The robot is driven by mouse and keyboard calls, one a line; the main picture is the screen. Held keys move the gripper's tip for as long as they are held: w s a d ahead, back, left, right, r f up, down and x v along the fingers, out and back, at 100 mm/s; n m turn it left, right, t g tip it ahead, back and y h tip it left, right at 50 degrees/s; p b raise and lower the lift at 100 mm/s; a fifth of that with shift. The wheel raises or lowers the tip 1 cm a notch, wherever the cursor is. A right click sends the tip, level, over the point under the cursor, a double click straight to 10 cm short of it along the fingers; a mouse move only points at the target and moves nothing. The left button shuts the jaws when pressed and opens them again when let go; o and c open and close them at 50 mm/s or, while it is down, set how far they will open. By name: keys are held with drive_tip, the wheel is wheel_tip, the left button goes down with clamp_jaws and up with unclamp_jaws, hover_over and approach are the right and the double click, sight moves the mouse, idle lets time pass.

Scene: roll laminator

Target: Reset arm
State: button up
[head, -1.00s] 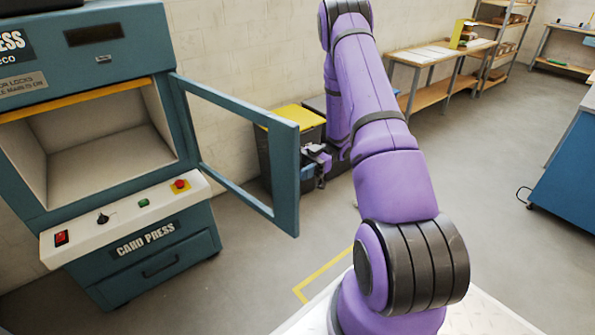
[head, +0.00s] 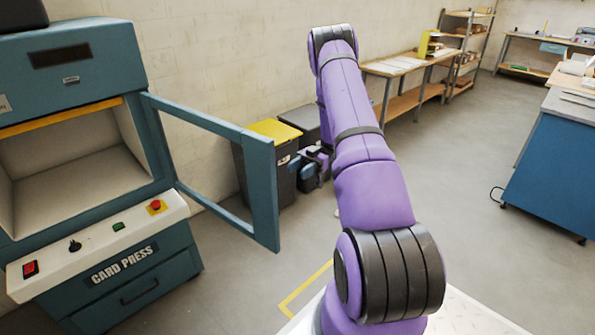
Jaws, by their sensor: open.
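My purple arm rises from the lower right and bends down beyond its elbow. My gripper (head: 309,165) shows small and dark, left of the arm and in front of the bins. It looks empty, and its jaws are too small to make out clearly. The teal card press (head: 75,160) stands at the left with its framed door (head: 262,192) swung open to the right. Its chamber (head: 70,150) looks empty. The gripper is to the right of the door and apart from it in the picture.
A dark bin with a yellow lid (head: 275,131) stands by the wall behind the door, with another dark bin (head: 305,122) beside it. A wooden workbench (head: 408,62) and a shelf rack (head: 468,45) line the back. A blue cabinet (head: 555,150) stands right. Floor between is clear.

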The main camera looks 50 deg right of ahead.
drive_tip(key=shift+w, duration=0.1)
drive_tip(key=w+a+r+m+t+h, duration=0.1)
drive_tip(key=w+a+r+t+h, duration=0.35)
drive_tip(key=w+r, duration=0.35)
drive_tip(key=w+a+r+m+t+h, duration=0.1)
drive_tip(key=w+a+r+t+h, duration=0.3)
drive_tip(key=w+r, duration=0.45)
wheel_tip(320, 180, up, 16)
drive_tip(key=s+a+m+t+h, duration=0.2)
drive_tip(key=m+t+h, duration=0.45)
drive_tip(key=h, duration=0.25)
drive_tip(key=s+a+r+m+g+h, duration=0.2)
drive_tip(key=s+a+r+m, duration=0.15)
drive_tip(key=s, duration=0.45)
drive_tip(key=s+a+r+m+g+h, duration=0.2)
drive_tip(key=s+r+m, duration=0.15)
drive_tip(key=s, duration=0.35)
drive_tip(key=s+a+f+m+g+y, duration=0.1)
drive_tip(key=s+a, duration=0.4)
drive_tip(key=s, duration=0.6)
drive_tip(key=s+a+f+m+g+y, duration=0.2)
drive_tip(key=s+a+f, duration=0.3)
drive_tip(key=s, duration=0.5)
drive_tip(key=shift+s+a+g, duration=0.4)
drive_tip(key=shift+a+g, duration=0.05)
drive_tip(key=shift+g, duration=0.45)
